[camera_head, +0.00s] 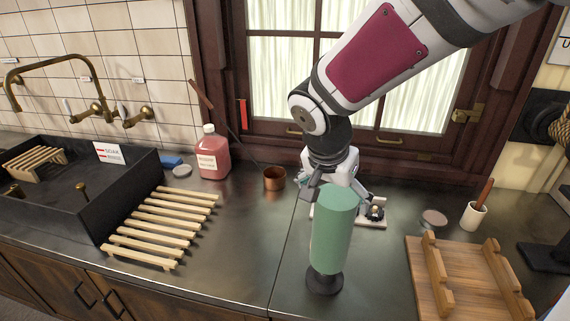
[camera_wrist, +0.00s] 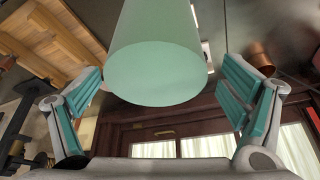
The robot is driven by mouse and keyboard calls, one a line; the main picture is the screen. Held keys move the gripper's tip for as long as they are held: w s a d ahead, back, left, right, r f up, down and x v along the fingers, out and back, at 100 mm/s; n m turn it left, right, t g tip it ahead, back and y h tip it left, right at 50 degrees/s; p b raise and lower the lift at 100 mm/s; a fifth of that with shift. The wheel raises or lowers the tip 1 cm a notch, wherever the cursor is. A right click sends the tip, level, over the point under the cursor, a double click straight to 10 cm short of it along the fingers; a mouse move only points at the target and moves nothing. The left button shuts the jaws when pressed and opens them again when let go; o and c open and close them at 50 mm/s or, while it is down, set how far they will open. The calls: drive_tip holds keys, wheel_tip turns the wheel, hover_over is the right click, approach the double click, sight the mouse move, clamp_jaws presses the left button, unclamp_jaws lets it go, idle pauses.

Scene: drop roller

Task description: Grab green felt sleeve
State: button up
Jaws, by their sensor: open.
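The green felt sleeve (camera_head: 333,232) is an upright pale green cylinder on a dark round stand (camera_head: 324,280) on the counter. The fingers (camera_wrist: 160,95) are spread wide, with a gap visible on both sides of the sleeve. No contact shows.
A wooden rack (camera_head: 462,278) lies right of the stand. A white plate with a small dark fitting (camera_head: 375,213) is behind the sleeve. A copper cup (camera_head: 274,178), a pink bottle (camera_head: 213,155) and a slatted rack (camera_head: 165,225) stand left. Counter immediately left of the stand is clear.

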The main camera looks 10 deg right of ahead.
drive_tip(key=x, duration=0.5)
drive_tip(key=shift+s+f, duration=0.1)
drive_tip(key=shift+s, duration=0.1)
drive_tip(key=c, duration=1.1)
